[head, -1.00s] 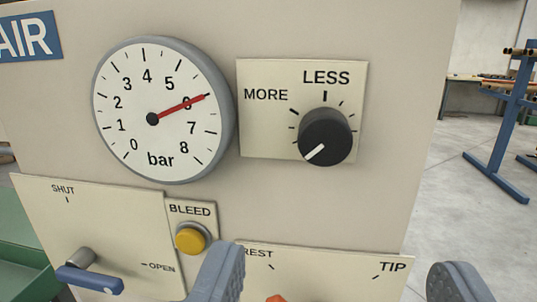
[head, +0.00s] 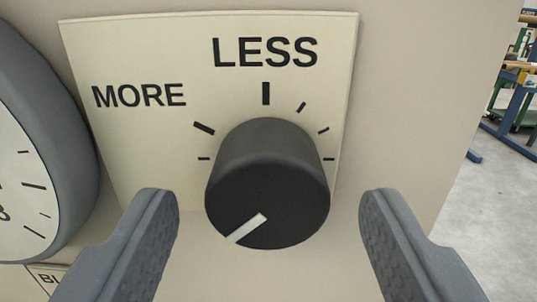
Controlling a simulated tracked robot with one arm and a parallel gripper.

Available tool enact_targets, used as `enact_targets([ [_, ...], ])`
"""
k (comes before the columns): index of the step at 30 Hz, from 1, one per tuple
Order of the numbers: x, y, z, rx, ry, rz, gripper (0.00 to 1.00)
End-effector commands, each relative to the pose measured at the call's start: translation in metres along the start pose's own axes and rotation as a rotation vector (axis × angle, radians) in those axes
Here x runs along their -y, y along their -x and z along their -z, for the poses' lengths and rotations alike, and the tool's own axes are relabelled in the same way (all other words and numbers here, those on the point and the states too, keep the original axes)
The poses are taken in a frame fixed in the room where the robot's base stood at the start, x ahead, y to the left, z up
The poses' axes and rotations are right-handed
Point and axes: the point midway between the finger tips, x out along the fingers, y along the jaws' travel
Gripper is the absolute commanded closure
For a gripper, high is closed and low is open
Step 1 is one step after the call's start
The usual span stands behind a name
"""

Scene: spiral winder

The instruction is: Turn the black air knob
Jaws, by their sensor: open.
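The black air knob (head: 268,175) stands out from a cream plate (head: 140,60) marked MORE at the left and LESS at the top. Its white pointer line (head: 246,229) points down and to the left. Tick marks surround the knob's upper half. My gripper (head: 265,205) is open, with one grey finger to the left of the knob and one to the right. A gap shows between each finger and the knob in the picture; I cannot tell how far the fingertips are from it in depth.
The round pressure gauge (head: 75,130) is cut off at the left edge, its needle out of view. Part of the BLEED plate (head: 45,278) shows at bottom left. The panel ends at the right, with open floor (head: 490,230) and a blue stand (head: 515,110) beyond.

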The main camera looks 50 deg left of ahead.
Motion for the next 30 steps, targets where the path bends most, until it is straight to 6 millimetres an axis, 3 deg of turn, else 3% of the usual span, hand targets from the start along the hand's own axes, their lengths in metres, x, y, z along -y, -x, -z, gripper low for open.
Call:
enact_targets([
  [6,0.001,-0.015,0.000,-0.001,-0.001,0.001,0.41],
  [16,0.000,-0.017,0.000,0.000,-0.001,-0.001,0.41],
  [17,0.000,-0.017,0.000,0.000,-0.001,-0.001,0.47],
  [21,0.000,-0.017,0.000,0.000,-0.001,-0.001,0.86],
  [30,0.000,-0.016,0.001,0.000,-0.013,-0.002,0.86],
])
